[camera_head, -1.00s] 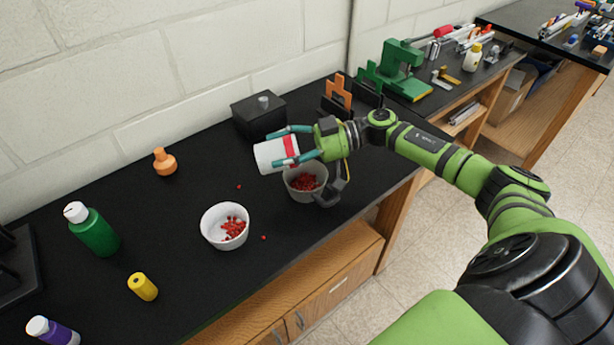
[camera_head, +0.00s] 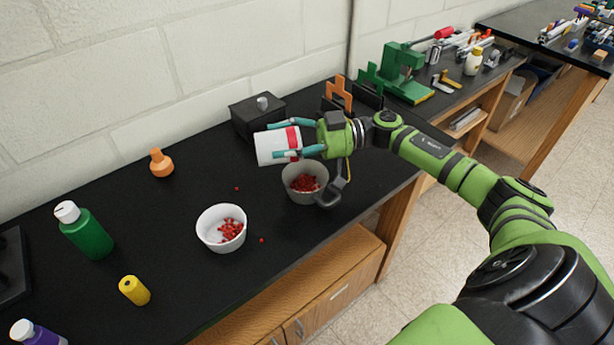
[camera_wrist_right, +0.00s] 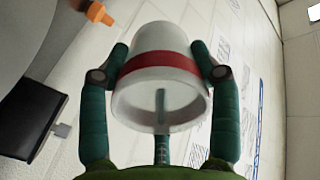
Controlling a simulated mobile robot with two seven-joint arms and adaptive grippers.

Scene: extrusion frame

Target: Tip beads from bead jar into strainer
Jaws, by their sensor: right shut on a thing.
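The bead jar (camera_head: 267,148), white with a red band, lies nearly on its side in my right gripper (camera_head: 278,141). The gripper's teal fingers are shut around it, above the bench. In the right wrist view the jar (camera_wrist_right: 165,40) sits between the fingers (camera_wrist_right: 159,47). Whether beads are inside it cannot be told. A greyish bowl-shaped vessel (camera_head: 293,189) with red beads stands below and right of the jar. A white bowl (camera_head: 214,241) with red beads stands further left. Which one is the strainer is not clear. My left gripper is not in view.
Loose red beads (camera_head: 237,188) lie on the black bench. A black box (camera_head: 250,118) stands behind the jar, with an orange bracket (camera_head: 339,92) to its right.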

